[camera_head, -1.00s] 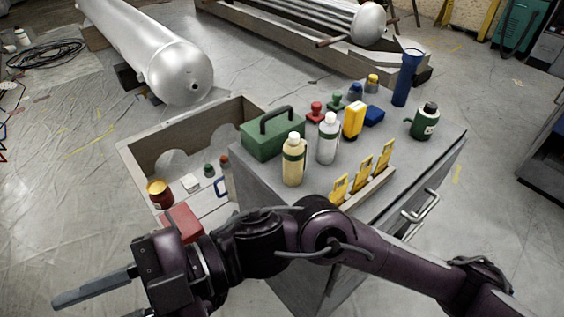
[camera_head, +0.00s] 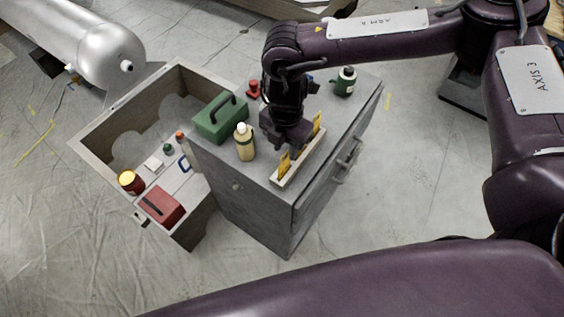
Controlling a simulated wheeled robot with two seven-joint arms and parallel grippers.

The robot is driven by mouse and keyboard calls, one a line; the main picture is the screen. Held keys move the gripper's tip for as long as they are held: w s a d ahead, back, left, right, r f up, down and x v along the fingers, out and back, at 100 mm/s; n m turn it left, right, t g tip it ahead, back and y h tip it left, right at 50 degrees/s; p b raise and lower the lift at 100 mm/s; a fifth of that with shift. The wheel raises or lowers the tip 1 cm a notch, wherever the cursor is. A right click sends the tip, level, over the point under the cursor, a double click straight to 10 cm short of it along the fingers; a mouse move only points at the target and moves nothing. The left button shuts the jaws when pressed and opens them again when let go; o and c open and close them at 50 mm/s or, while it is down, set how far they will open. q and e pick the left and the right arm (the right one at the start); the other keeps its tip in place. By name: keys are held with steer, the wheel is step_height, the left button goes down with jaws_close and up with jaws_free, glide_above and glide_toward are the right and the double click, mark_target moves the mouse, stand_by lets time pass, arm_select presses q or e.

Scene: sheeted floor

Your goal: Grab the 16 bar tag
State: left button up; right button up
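A pale tag holder (camera_head: 279,180) lies on the grey cabinet top near its front edge. A yellow tag (camera_head: 284,164) stands at the holder's near end and another yellow tag (camera_head: 317,123) at its far end. The tags' markings are too small to read, so I cannot tell which is the 16 bar one. My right gripper (camera_head: 294,149) points down over the middle of the holder, between these two tags. It hides the middle of the holder. Its fingertips are too dark and small to show whether they are open or hold a tag. My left gripper is not in view.
A cream bottle (camera_head: 245,143), a green toolbox (camera_head: 221,118), a red-topped stamp-like item (camera_head: 253,89) and a dark green bottle (camera_head: 345,82) stand on the cabinet (camera_head: 243,203).

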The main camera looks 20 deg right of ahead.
mark_target(284, 160)
step_height(284, 160, down, 6)
steer(key=shift+a+r+p, duration=0.15)
steer(key=shift+p, duration=0.45)
jaws_close()
